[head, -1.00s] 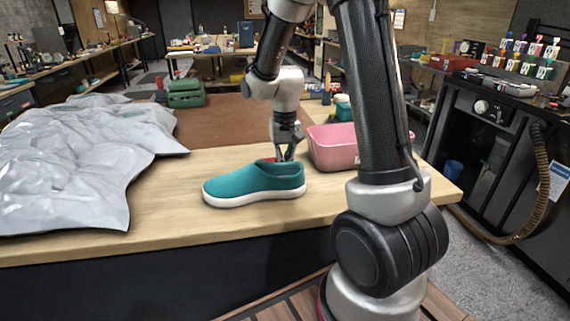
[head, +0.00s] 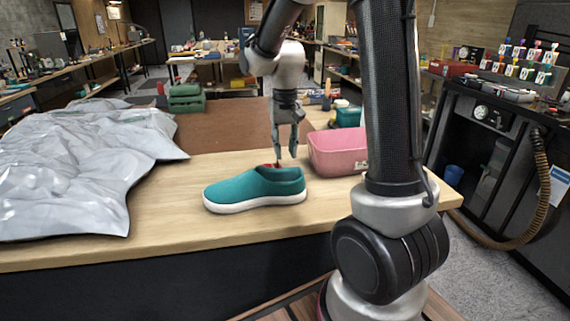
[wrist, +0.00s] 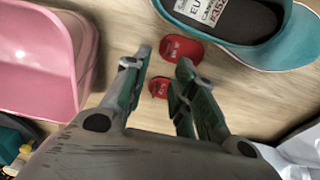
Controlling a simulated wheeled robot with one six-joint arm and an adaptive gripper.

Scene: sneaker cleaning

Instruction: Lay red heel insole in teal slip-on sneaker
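The teal slip-on sneaker (head: 252,190) stands upright on the wooden bench, toe to the left in the head view. In the wrist view it (wrist: 295,50) is at the top right, with a white size label (wrist: 215,10) in its dark opening; no red shows in the visible part. Two red insole pieces with pale print lie beside the sneaker: a larger one (wrist: 181,49) near its side and a smaller one (wrist: 158,87). A little red (head: 272,165) shows behind the sneaker in the head view. My gripper (head: 285,157) is open and empty above the pieces (wrist: 163,63).
A pink bin (head: 338,154) stands right of the sneaker. A crumpled grey sheet (head: 80,165) covers the bench's left side. A brown mat (head: 210,133) and a green box (head: 185,98) are farther back. Bare bench lies in front of the sneaker.

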